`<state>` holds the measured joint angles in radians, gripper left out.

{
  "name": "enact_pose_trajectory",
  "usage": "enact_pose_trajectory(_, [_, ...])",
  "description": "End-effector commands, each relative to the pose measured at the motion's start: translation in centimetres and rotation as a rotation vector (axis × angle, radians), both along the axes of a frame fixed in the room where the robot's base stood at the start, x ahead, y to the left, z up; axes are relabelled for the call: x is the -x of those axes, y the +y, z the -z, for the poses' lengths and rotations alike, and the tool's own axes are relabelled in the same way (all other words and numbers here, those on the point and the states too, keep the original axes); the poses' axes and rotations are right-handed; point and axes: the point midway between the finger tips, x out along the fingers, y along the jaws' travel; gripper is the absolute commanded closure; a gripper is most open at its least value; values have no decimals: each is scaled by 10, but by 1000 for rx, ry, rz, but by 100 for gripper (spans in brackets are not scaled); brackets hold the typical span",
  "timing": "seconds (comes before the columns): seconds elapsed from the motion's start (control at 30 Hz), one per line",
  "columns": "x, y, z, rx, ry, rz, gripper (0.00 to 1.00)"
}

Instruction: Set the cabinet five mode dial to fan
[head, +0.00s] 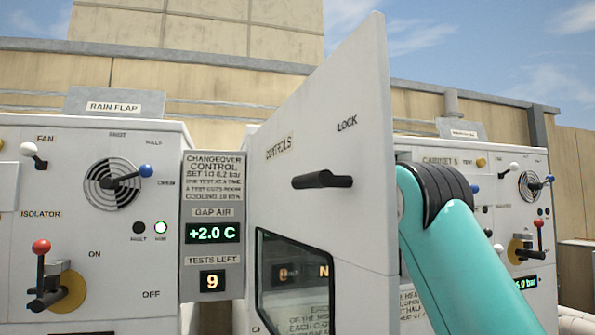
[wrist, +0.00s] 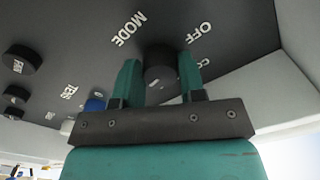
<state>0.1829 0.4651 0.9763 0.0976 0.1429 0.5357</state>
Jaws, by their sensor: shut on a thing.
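In the wrist view a round black dial (wrist: 160,56) sits on a dark panel (wrist: 85,45) beside the word MODE, with OFF printed to its right. Another label under OFF is partly hidden by a finger. My gripper (wrist: 159,72) has its two green fingers on either side of this dial, shut on it. I cannot read where the dial points. In the head view cabinet five (head: 480,152) stands at the right, partly covered by an open white door (head: 325,225). My gripper is hidden there behind the door and my teal arm.
The open door marked CONTROLS and LOCK carries a black handle (head: 322,180) and a window. In the wrist view a black knob (wrist: 22,60), a blue part (wrist: 95,104) and a white part lie left of the gripper. Another cabinet (head: 75,230) stands at the left.

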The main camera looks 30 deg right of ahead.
Motion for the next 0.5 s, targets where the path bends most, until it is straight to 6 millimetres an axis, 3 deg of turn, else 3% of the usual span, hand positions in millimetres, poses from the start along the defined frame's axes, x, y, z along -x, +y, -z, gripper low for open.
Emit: enact_pose_trajectory(0.5, [1, -1, -4, -130, -47, 2, 86])
